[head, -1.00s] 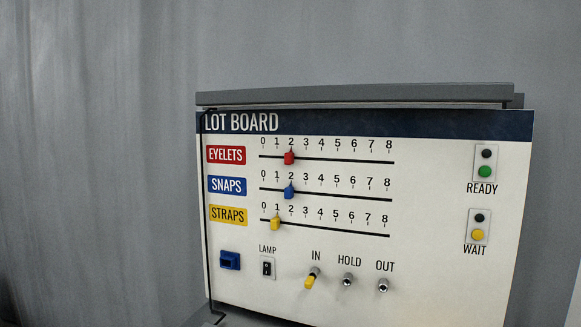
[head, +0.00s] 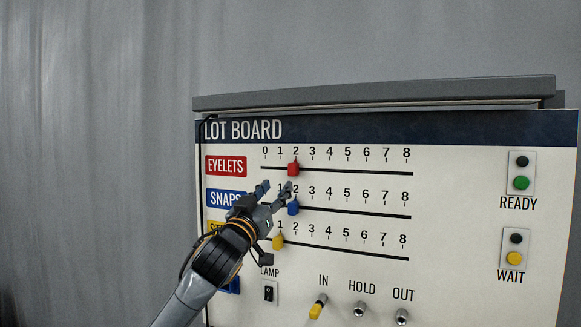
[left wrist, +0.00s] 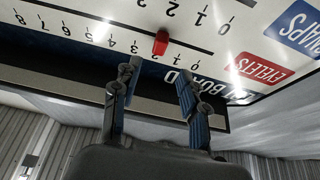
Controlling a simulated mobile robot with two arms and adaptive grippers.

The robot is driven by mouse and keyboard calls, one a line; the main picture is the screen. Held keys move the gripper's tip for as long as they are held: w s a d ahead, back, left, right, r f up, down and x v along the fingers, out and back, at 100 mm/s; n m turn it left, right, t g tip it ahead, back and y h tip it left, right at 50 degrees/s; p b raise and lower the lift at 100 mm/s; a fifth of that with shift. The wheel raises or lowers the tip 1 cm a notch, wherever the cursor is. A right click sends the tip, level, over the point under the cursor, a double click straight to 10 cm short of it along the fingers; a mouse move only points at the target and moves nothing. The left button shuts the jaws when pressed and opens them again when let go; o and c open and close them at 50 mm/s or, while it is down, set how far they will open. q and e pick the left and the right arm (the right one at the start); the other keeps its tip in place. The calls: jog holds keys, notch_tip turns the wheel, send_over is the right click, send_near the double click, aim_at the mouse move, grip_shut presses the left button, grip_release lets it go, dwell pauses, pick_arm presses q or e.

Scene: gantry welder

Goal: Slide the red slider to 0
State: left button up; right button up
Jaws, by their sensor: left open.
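The red slider (head: 293,169) stands at the 2 mark on the EYELETS track, the top track of the lot board. In the left wrist view the red slider (left wrist: 160,43) shows just beyond the fingertips, on its track. My left gripper (head: 276,188) is open and empty, with its two blue-grey fingers apart, just below and left of the red slider. In the left wrist view the fingers (left wrist: 155,72) are spread, with the slider seen between and past their tips. I see no contact. My right gripper is not in view.
The blue slider (head: 293,207) is at 2 on the SNAPS track, close to my left fingers. The yellow slider (head: 278,242) is at 1 on STRAPS, beside my wrist.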

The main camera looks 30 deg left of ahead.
aim_at(291, 170)
pick_arm(q)
jog(key=p+x, duration=0.3)
jog(key=x, duration=0.5)
jog(key=shift+w+r+p, duration=0.15)
jog(key=shift+w+p, duration=0.15)
jog(key=shift+w, duration=0.5)
grip_shut()
